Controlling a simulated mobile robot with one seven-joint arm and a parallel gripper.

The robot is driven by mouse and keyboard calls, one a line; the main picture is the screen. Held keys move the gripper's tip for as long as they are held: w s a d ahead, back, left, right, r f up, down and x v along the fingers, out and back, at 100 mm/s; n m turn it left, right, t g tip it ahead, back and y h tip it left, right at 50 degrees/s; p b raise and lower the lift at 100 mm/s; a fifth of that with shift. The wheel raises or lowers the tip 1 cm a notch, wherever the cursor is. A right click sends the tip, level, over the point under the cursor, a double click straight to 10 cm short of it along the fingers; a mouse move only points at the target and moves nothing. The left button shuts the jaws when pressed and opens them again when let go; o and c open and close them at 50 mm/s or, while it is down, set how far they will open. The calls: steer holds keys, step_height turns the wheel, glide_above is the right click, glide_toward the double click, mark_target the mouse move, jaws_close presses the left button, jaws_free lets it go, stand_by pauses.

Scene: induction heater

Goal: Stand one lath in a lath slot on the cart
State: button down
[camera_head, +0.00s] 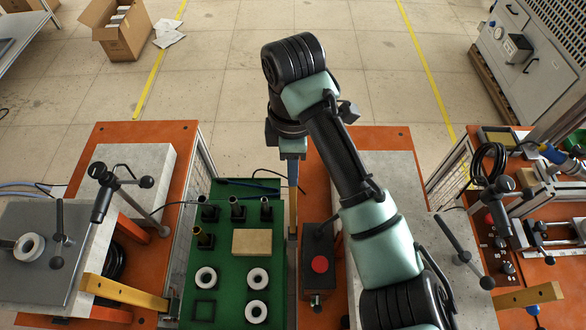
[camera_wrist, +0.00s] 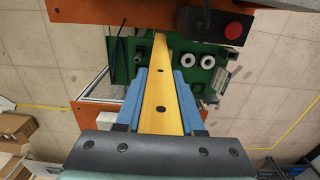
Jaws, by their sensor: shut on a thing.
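My gripper (camera_head: 291,150) hangs over the far right edge of the green cart (camera_head: 228,268). In the wrist view its blue fingers (camera_wrist: 168,75) are shut on a yellow lath (camera_wrist: 166,92) with dark holes. In the head view the lath (camera_head: 293,190) shows edge-on below the gripper, pointing down along the cart's right side. Its lower end is hard to make out, and I cannot tell whether it sits in a slot. No lath slot shows clearly.
The cart top holds several black holders, pale rings (camera_head: 257,277) and a tan block (camera_head: 252,242). A red-button box (camera_head: 319,264) stands right of it. Orange tables (camera_head: 150,135) flank it. Yellow bars (camera_head: 125,293) and (camera_head: 528,295) jut from both side stations.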

steer(key=shift+r+p, duration=3.7)
steer(key=shift+r, duration=0.1)
steer(key=shift+f, duration=0.1)
